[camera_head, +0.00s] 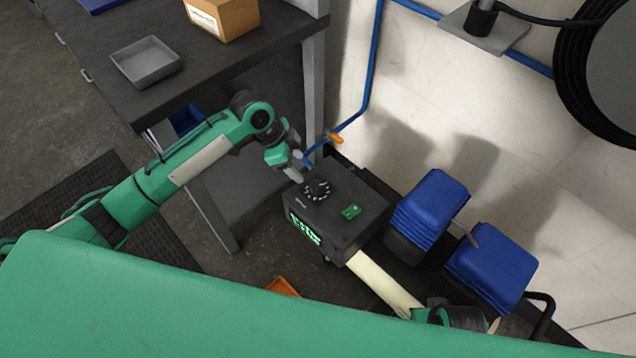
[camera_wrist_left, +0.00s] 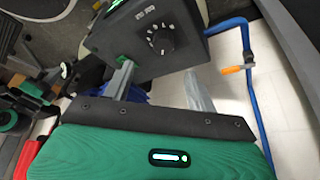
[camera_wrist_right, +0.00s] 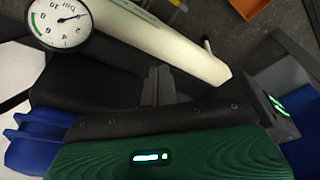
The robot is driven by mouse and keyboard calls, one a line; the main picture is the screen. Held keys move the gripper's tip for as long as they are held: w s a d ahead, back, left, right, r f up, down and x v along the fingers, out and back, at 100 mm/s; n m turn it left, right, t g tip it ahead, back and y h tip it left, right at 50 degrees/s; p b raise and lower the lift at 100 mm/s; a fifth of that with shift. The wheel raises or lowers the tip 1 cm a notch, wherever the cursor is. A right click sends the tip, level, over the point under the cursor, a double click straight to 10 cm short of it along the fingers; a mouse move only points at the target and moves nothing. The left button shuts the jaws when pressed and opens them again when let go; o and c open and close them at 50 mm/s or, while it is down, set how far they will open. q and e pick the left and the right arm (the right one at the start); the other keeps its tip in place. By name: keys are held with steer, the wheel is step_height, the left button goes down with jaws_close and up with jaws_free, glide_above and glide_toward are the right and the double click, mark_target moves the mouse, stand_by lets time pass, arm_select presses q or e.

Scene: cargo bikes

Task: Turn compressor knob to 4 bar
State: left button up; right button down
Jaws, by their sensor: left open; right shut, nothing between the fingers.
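The compressor is a dark box (camera_head: 333,222) with a green-lit display on its front. A round black knob (camera_head: 317,188) with white marks around it sits on its top face. The knob also shows in the left wrist view (camera_wrist_left: 160,45). My left gripper (camera_head: 297,166) is open and empty, just above and left of the knob, apart from it. In the left wrist view its fingertips (camera_wrist_left: 160,78) stand apart, with the knob beyond them. My right gripper (camera_wrist_right: 158,84) is shut and empty. A round pressure gauge (camera_wrist_right: 60,22) shows upside down; its exact reading is unclear.
Two blue ribbed objects (camera_head: 430,208) (camera_head: 492,265) stand right of the compressor. A blue pipe (camera_head: 372,75) with an orange valve handle (camera_head: 334,137) runs along the wall behind. A dark workbench (camera_head: 100,50) carries a grey tray (camera_head: 146,62) and a cardboard box (camera_head: 226,15).

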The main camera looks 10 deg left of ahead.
mark_target(316, 185)
arm_select(q)
steer(key=shift+m, duration=0.5)
steer(key=x, duration=0.3)
steer(key=b+x, duration=0.1)
steer(key=x, duration=0.3)
steer(key=b+x, duration=0.1)
steer(key=x, duration=0.2)
steer(key=shift+w+f, duration=0.35)
steer(key=shift+w, duration=0.05)
steer(key=shift+d+f, duration=0.15)
steer(key=shift+f, duration=0.05)
steer(key=shift+f+g, duration=0.1)
steer(key=shift+g, duration=0.2)
steer(key=c, duration=1)
arm_select(e)
steer(key=shift+t, duration=0.3)
step_height(316, 185, up, 4)
steer(key=shift+s+d+r, duration=0.1)
steer(key=shift+d+r, duration=0.05)
